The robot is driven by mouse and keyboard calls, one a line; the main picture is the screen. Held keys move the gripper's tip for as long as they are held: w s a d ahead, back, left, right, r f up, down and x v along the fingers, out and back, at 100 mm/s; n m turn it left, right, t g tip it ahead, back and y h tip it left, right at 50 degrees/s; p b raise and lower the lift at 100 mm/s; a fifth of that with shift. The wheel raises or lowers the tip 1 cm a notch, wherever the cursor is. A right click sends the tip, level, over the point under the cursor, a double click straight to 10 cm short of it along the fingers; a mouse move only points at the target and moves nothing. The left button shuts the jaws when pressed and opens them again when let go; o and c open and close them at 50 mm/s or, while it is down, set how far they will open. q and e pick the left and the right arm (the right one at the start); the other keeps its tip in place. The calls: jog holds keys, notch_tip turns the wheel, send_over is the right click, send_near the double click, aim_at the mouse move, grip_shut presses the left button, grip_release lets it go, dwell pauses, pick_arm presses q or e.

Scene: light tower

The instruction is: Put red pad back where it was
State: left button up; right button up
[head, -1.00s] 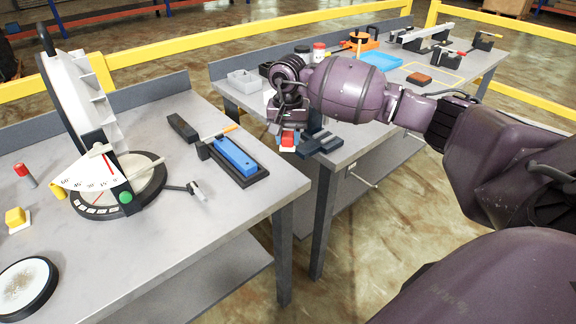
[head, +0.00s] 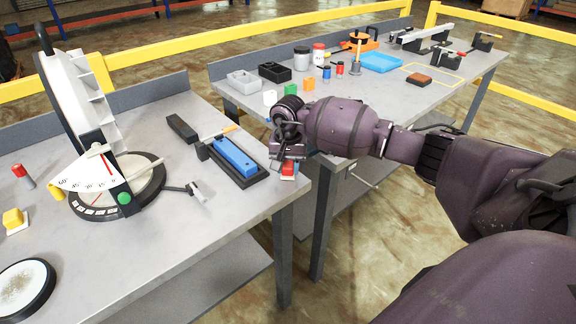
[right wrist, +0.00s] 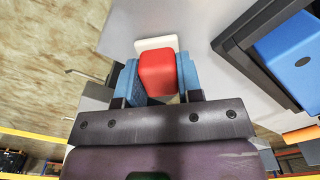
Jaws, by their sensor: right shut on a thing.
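My right gripper (head: 287,160) is shut on the red pad (head: 289,168), held near the right edge of the near table, to the right of the blue block. In the right wrist view the red pad (right wrist: 157,74) sits between the blue fingers of my right gripper (right wrist: 158,88), with a white plate (right wrist: 155,43) at its far end. Whether the pad touches the table cannot be told. A yellow pad (head: 14,217) on a white base stands at the near table's left. My left gripper is out of view.
The blue block (head: 235,156) lies in a black tray (head: 252,178) close to the gripper. A tilted dial device (head: 122,185) stands further left on the near table (head: 190,240). A gap separates it from the far table (head: 400,105), which holds several blocks and jars.

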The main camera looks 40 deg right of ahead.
jog(key=shift+f, duration=0.15)
jog(key=o, duration=0.9)
